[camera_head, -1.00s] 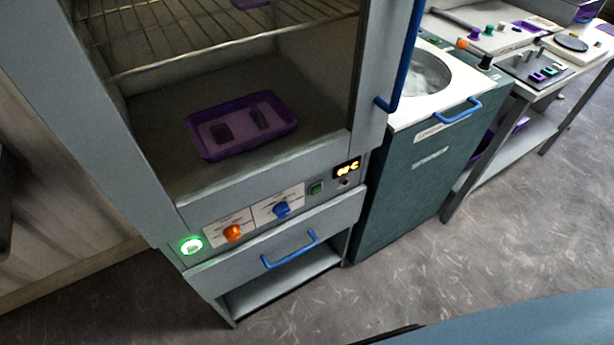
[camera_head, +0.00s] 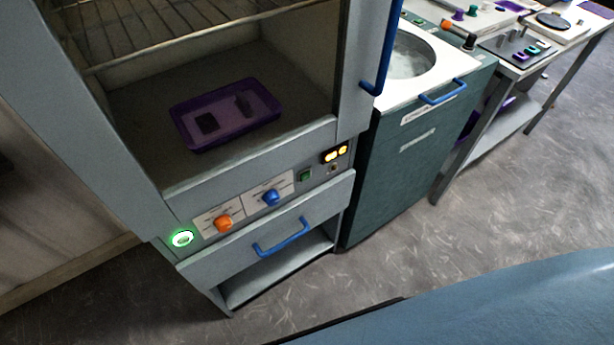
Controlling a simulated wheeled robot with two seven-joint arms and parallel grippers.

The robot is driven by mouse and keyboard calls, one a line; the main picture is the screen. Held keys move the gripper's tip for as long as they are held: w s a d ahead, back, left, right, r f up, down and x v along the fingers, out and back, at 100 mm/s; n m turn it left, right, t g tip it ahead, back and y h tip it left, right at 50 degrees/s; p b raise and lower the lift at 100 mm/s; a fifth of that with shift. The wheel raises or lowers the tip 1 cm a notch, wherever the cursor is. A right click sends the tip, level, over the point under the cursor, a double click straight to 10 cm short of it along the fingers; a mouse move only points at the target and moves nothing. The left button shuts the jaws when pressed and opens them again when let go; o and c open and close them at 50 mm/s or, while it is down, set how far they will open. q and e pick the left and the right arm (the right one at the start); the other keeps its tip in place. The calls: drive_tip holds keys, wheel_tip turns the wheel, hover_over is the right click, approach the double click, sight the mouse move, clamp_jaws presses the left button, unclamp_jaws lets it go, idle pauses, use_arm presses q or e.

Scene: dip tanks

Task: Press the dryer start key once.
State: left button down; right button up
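The dryer (camera_head: 255,160) is a grey cabinet with a glass front. Neither gripper is in view.
A purple tray (camera_head: 197,141) with two dark pieces lies inside the dryer. A drawer with a blue handle (camera_head: 282,237) is below the panel. A dark green tank cabinet (camera_head: 408,165) stands to the right, then a bench (camera_head: 520,75). Floor (camera_head: 400,250) in front is clear.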

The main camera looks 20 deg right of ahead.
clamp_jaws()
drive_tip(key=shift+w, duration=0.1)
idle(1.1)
